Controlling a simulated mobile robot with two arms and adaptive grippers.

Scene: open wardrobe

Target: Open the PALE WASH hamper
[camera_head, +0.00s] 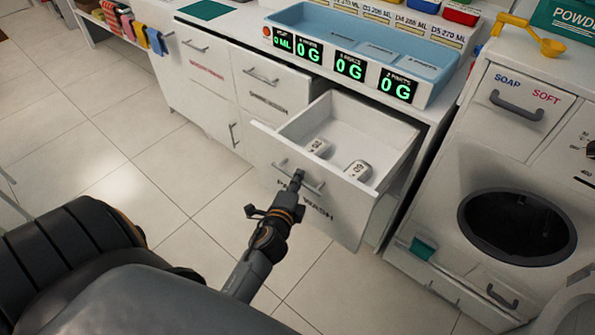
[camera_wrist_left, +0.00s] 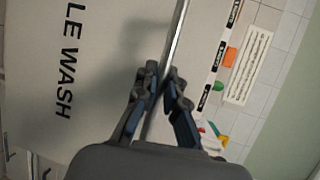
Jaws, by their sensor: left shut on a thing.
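The PALE WASH hamper (camera_head: 344,200) is a white drawer front pulled out from the counter, with its inside open from above. Two small white labelled items (camera_head: 358,171) lie in it. Its metal bar handle (camera_head: 315,187) shows in the head view, and the handle (camera_wrist_left: 177,40) runs between the fingers in the left wrist view. My left gripper (camera_head: 297,178) is shut on this handle; the wrist view shows its fingertips (camera_wrist_left: 163,82) around the bar. My arm hides part of the hamper's lettering. My right gripper is not in view.
A washing machine (camera_head: 516,225) with a round dark door stands to the right. A blue tray (camera_head: 365,45) and green number displays (camera_head: 349,67) are on the counter above. The tiled floor (camera_head: 110,190) in front is clear.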

